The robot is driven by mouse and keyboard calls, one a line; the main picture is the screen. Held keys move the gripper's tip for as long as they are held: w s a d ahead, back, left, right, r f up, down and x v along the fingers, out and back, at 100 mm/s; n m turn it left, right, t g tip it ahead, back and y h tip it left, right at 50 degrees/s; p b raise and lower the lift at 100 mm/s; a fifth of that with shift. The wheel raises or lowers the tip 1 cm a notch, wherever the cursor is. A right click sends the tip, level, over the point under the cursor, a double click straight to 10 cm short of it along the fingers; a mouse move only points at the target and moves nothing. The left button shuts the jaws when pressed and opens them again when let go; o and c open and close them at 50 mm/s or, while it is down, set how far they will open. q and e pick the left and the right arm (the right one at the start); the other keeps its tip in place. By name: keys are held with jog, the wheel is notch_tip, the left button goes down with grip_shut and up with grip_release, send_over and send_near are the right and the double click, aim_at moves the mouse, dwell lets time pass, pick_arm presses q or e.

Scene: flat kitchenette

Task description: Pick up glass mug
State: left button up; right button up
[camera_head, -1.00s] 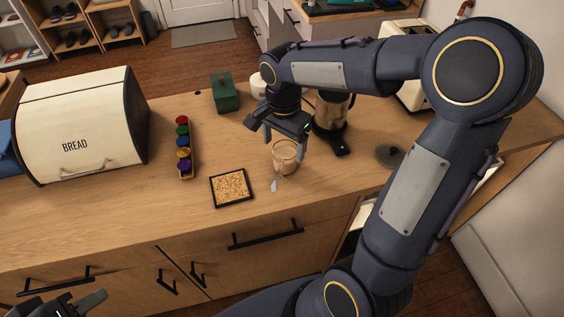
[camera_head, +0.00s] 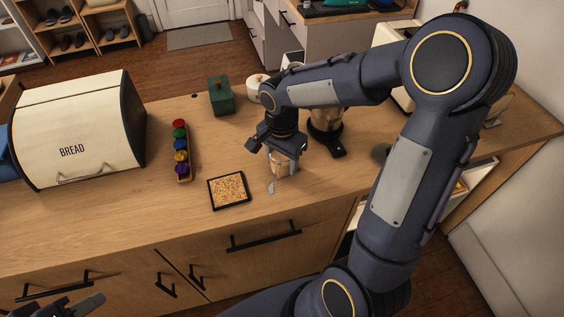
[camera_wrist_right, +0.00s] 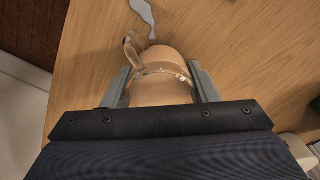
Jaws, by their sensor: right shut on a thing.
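The glass mug (camera_head: 284,165) stands on the wooden counter, partly hidden beneath my right gripper (camera_head: 274,155) in the head view. In the right wrist view the clear mug (camera_wrist_right: 160,80) sits between the two fingers of the right gripper (camera_wrist_right: 160,88), its handle toward the upper left. The right gripper is shut on the mug, one finger on each side. The mug looks upright. My left gripper (camera_head: 82,306) shows only in part at the bottom left corner of the head view, away from the mug; its jaw opening is not clear.
A spoon (camera_head: 271,187) lies beside the mug. A cork coaster (camera_head: 228,191) is to its left, and a rack of coloured capsules (camera_head: 182,152) further left. A coffee maker (camera_head: 327,132) stands close on the right. A green box (camera_head: 221,96) and a bread box (camera_head: 75,135) are on the counter.

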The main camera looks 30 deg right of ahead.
jog(key=shift+r, duration=0.15)
jog(key=shift+c, duration=0.2)
jog(key=shift+r, duration=1.25)
jog(key=s+a+r+b, duration=0.2)
jog(key=s+r, duration=0.8)
jog(key=s, duration=0.3)
jog(key=shift+s+a, duration=0.15)
jog(key=shift+s, duration=0.2)
jog(key=shift+s+r, duration=0.1)
jog(key=shift+r, duration=0.05)
